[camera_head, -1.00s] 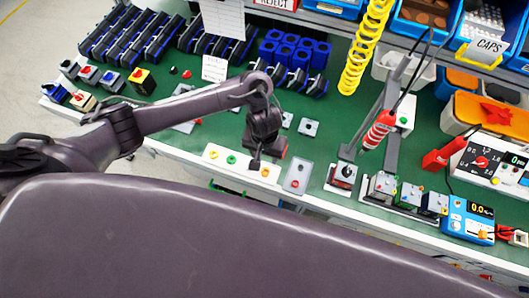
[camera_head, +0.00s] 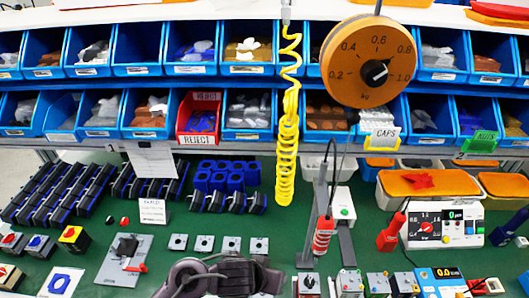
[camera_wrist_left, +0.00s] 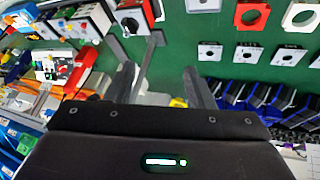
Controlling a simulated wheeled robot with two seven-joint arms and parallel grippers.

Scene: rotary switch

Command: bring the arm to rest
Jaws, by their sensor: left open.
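My left gripper is open and empty in the left wrist view (camera_wrist_left: 159,72), its two fingers apart over the green bench. In the head view my left wrist and arm parts (camera_head: 222,278) show at the bottom centre; the fingertips cannot be made out there. A grey plate with a black rotary switch and a red-tipped part (camera_head: 127,246) lies to the left of the arm. Several small grey switch plates (camera_head: 205,243) lie just behind the arm. My right gripper is not in view.
Blue parts bins (camera_head: 245,110) and a red reject bin (camera_head: 199,118) line the shelves behind. A yellow coiled cord (camera_head: 286,150) and a round orange dial (camera_head: 350,60) hang over the bench. A red-handled press (camera_head: 323,235) stands right of the arm.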

